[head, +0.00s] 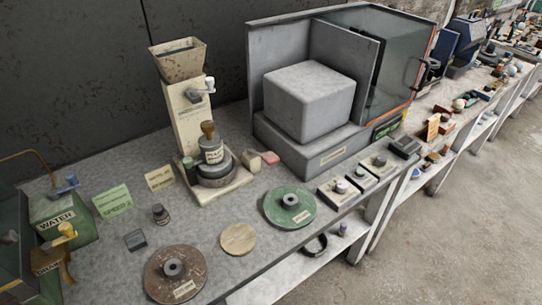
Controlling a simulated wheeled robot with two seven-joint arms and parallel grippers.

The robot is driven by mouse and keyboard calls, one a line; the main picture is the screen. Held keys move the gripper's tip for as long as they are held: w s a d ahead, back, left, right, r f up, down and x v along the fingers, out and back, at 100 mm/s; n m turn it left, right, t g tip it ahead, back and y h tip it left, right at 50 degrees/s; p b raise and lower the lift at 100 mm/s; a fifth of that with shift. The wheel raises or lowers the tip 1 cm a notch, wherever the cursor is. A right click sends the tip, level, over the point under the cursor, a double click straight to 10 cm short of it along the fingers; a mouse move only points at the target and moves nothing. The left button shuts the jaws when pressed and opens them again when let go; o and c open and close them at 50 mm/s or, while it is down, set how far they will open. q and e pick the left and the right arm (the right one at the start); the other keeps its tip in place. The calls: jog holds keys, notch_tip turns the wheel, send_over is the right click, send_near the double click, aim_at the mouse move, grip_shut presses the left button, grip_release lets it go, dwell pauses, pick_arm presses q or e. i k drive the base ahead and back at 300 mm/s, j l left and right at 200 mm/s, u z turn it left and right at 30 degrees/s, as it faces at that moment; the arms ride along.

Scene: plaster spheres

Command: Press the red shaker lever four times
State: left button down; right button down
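A shaker-like machine stands on the grey bench left of centre, with a pale upright column (189,117) and a hopper (180,60) on top. A labelled jar (211,150) with a brown knob sits on its round base. Neither of my grippers shows in the head view.
A green disc (290,205), a wooden disc (238,239) and a brown disc (175,272) lie in front. A green WATER box (62,213) is at the left. Several small blocks line the right front edge.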

aim_at(270, 158)
jog(key=i+l, duration=0.1)
jog(key=l, duration=0.35)
jog(key=i+l+u, duration=0.1)
jog(key=l, duration=0.8)
jog(key=i+u, duration=0.05)
jog(key=i, duration=0.05)
